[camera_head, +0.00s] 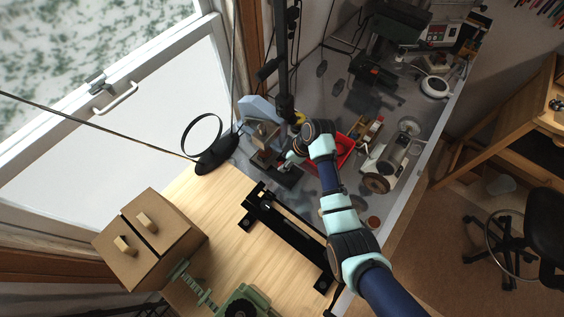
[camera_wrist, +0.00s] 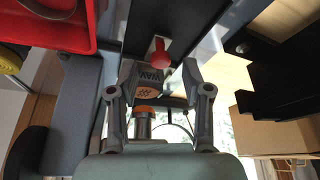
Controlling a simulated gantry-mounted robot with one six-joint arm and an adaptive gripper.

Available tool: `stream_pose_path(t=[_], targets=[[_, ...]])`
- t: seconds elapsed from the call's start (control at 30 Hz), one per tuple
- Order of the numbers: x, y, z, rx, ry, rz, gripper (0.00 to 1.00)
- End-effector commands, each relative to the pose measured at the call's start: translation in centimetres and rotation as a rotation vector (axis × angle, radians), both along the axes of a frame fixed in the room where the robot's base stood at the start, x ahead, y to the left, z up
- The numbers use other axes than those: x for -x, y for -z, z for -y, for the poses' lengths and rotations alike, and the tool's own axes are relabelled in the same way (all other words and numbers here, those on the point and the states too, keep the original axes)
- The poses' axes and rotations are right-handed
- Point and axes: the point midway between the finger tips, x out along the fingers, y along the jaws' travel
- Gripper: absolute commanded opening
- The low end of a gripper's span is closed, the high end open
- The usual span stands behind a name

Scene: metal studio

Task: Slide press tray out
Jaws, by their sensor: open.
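The press (camera_head: 258,107), with a blue-grey frame and a brown block, stands at the near left end of the metal table. A dark tray (camera_head: 288,178) sits low at its front. In the wrist view, a red knob (camera_wrist: 160,54) on a pale plate is fixed to a dark flat part (camera_wrist: 185,14), which appears to be the tray. My gripper (camera_head: 284,162) is at the tray's front. In the wrist view my gripper (camera_wrist: 160,74) is open, with the knob just beyond and between its fingertips. I cannot tell whether they touch it.
A red bin (camera_head: 342,157) stands close right of my gripper; its edge also shows in the wrist view (camera_wrist: 93,25). A black rail fixture (camera_head: 292,228) lies on the wooden table (camera_head: 225,225). A round mirror (camera_head: 203,133) stands to the left.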

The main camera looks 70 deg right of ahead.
Motion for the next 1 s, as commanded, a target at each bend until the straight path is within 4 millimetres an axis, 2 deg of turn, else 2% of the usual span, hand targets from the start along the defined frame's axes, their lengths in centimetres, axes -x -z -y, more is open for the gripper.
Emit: stream_pose_path(t=[0.13,0.4,0.47,0.7,0.73,1.0], targets=[[-0.7,1.5,-0.1,0.000,0.000,0.000,0.49],[-0.8,1.9,-0.1,0.001,0.000,0.000,0.49],[-0.8,1.9,-0.1,0.001,0.000,0.000,0.42],[-0.8,1.8,-0.1,0.001,0.000,0.000,0.02],[-0.8,1.8,-0.1,0.001,0.000,0.000,0.00],[-0.8,1.8,-0.1,0.001,0.000,0.000,0.00]])
